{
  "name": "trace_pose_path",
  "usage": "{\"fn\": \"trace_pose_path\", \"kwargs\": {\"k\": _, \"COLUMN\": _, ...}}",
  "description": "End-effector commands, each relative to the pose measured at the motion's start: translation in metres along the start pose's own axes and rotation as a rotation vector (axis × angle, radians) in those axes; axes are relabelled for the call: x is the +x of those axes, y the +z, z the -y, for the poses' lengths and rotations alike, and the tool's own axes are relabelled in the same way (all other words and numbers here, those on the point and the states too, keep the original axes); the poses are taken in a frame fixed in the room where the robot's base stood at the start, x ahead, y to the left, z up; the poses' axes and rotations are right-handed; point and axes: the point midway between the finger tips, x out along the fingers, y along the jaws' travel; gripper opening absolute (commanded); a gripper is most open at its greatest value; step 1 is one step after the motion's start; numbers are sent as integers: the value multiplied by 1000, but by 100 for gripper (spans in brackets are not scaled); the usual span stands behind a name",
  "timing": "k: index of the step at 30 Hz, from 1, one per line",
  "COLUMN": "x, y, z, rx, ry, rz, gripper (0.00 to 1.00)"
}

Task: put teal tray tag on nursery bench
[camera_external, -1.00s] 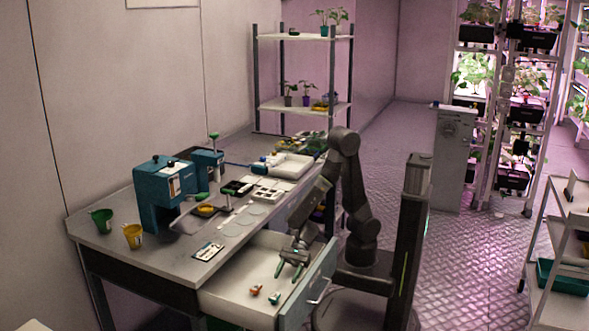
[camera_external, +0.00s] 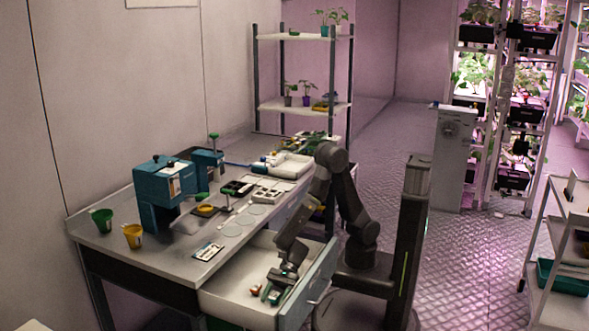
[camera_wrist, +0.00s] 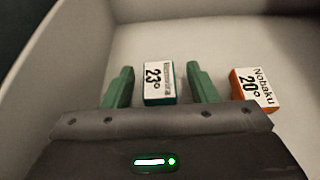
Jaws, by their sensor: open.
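The teal tray tag (camera_wrist: 160,83), a small block with a white label reading 23, lies on the drawer floor. In the wrist view it sits between the two green fingers of my gripper (camera_wrist: 159,85), with a gap on each side. My gripper (camera_external: 270,291) is open and lowered into the open drawer in the external view. An orange tag (camera_wrist: 254,90) with a white label reading 20 lies to the right, outside the fingers. The nursery bench (camera_external: 150,262) is the grey table above the drawer.
The open drawer (camera_external: 225,297) has walls around my gripper. The bench holds a teal machine (camera_external: 160,193), a green cup (camera_external: 102,220), a yellow cup (camera_external: 133,235) and a labelled card (camera_external: 208,251). Bare bench top lies near the front left edge.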

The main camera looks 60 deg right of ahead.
Motion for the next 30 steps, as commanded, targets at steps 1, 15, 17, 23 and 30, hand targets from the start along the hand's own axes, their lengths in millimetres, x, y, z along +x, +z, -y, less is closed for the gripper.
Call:
{"fn": "trace_pose_path", "kwargs": {"k": 1, "x": 0, "y": 0, "z": 0, "rx": 0, "ry": 0, "rz": 0, "gripper": 53}}
{"fn": "trace_pose_path", "kwargs": {"k": 15, "x": 0, "y": 0, "z": 0, "rx": 0, "ry": 0, "rz": 0, "gripper": 2}}
{"fn": "trace_pose_path", "kwargs": {"k": 17, "x": -1, "y": 2, "z": 0, "rx": 0, "ry": 0, "rz": 1, "gripper": 2}}
{"fn": "trace_pose_path", "kwargs": {"k": 23, "x": -13, "y": 32, "z": 0, "rx": -3, "ry": 0, "rz": 4, "gripper": 2}}
{"fn": "trace_pose_path", "kwargs": {"k": 30, "x": -32, "y": 77, "z": 0, "rx": -2, "ry": 1, "rz": 3, "gripper": 2}}
